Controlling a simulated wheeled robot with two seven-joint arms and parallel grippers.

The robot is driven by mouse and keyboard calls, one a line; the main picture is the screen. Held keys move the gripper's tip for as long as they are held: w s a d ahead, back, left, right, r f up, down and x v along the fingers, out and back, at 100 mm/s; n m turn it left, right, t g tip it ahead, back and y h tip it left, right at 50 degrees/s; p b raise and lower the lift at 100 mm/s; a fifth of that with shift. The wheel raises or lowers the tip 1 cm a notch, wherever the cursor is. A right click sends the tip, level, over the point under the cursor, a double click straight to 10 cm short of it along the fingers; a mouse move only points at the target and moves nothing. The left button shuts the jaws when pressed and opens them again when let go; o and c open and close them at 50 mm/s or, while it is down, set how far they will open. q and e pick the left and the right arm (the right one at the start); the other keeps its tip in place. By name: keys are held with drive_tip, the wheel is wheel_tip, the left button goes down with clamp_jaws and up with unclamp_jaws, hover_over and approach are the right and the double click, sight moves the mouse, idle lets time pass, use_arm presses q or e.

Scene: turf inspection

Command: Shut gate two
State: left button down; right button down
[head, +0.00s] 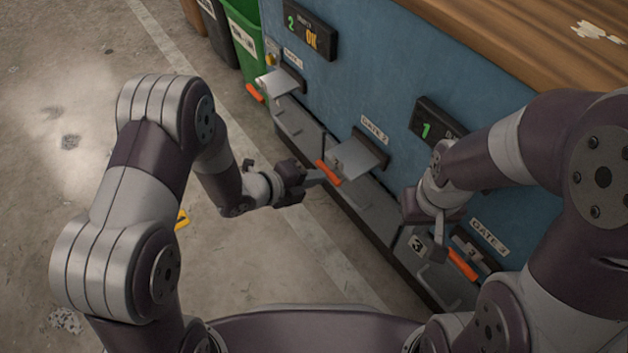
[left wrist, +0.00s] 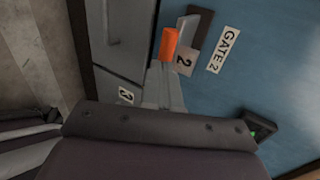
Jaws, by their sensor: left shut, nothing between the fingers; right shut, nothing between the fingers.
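Gate two is a grey plate (head: 356,158) under the "GATE 2" label (head: 374,129), sticking out of a dark slot in the blue wall. Its orange handle (head: 328,172) is at the plate's outer end. In the left wrist view the plate marked "2" (left wrist: 186,62) and the orange handle (left wrist: 169,44) show just beyond my fingers. My left gripper (head: 318,177) is shut and empty, with its tips close to the orange handle; I cannot tell whether they touch. My right gripper (head: 434,216) is shut and empty, beside the wall between gates two and three.
Gate one (head: 277,82) sticks out further left with its orange handle (head: 255,92). Gate three's orange handle (head: 462,263) is at lower right. Grey bins (head: 298,125) line the wall's foot. A green bin (head: 243,38) stands at the back. The floor at left is open.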

use_arm(q)
drive_tip(key=shift+w+d, duration=0.1)
drive_tip(key=shift+d, duration=0.05)
drive_tip(key=w+d, duration=0.5)
drive_tip(key=d, duration=0.2)
idle(0.5)
